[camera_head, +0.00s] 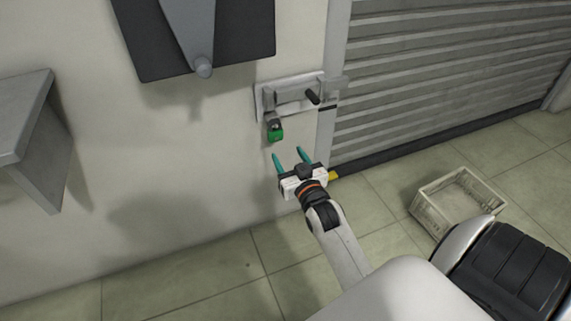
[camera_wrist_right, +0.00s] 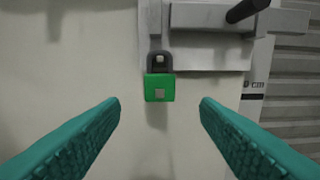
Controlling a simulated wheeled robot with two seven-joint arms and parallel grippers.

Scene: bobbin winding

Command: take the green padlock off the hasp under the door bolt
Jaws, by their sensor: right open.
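The green padlock (camera_head: 276,131) hangs from the hasp (camera_head: 270,104) under the door bolt (camera_head: 298,95) on the wall, left of the shutter. In the right wrist view the padlock (camera_wrist_right: 159,86) hangs upright, its dark shackle up at the hasp (camera_wrist_right: 154,22). My right gripper (camera_head: 288,152) is open and empty, below the padlock and a little to its right in the head view. Its teal fingers (camera_wrist_right: 160,108) stand apart to either side of the padlock in the wrist view, not touching it. My left gripper is not in view.
The bolt's dark knob (camera_head: 313,97) sticks out right of the padlock. A roller shutter (camera_head: 440,70) fills the right side. A crate (camera_head: 428,211) stands on the floor at right. A grey shelf (camera_head: 30,120) juts from the wall at left. The wall around the padlock is clear.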

